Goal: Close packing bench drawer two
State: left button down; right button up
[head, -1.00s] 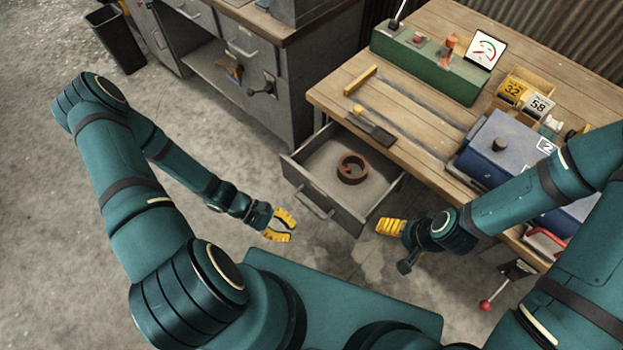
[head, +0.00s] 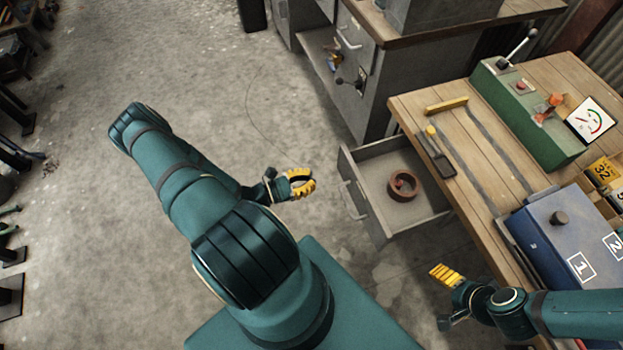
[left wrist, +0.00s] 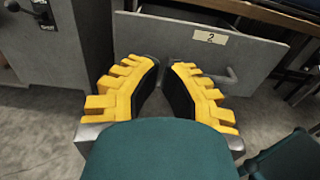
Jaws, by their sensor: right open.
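The packing bench drawer (head: 413,225) stands pulled out from the bench, with a brown ring-shaped part (head: 402,186) inside. In the left wrist view its grey front (left wrist: 265,55) bears a label reading 2 and a handle (left wrist: 228,76). My left gripper (head: 303,183) is left of the drawer front, apparently apart from it and holding nothing. Its yellow fingers (left wrist: 163,65) point toward the drawer front, their tips close together with a narrow gap. My right gripper (head: 436,270) is open, below and right of the drawer, beside the bench.
The wooden bench top (head: 470,150) carries a green control box (head: 525,110), a blue case (head: 565,240) and a yellow-handled tool (head: 437,155). A grey cabinet (head: 375,85) stands behind the drawer.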

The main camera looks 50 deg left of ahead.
aim_at(349, 168)
pick_arm(q)
jog(key=b+x, duration=0.1)
jog(key=x, duration=1)
jog(key=shift+s, duration=0.1)
jog(key=shift+d, duration=0.1)
jog(key=shift+w+d+r, duration=0.1)
jog(key=shift+w+d, duration=0.05)
jog(key=shift+w, duration=0.2)
jog(key=p+x, duration=0.2)
jog(key=x, duration=0.6)
jog(key=shift+d+r, duration=0.1)
jog(key=p+x, duration=0.1)
jog(key=x, duration=1)
jog(key=shift+w, duration=0.25)
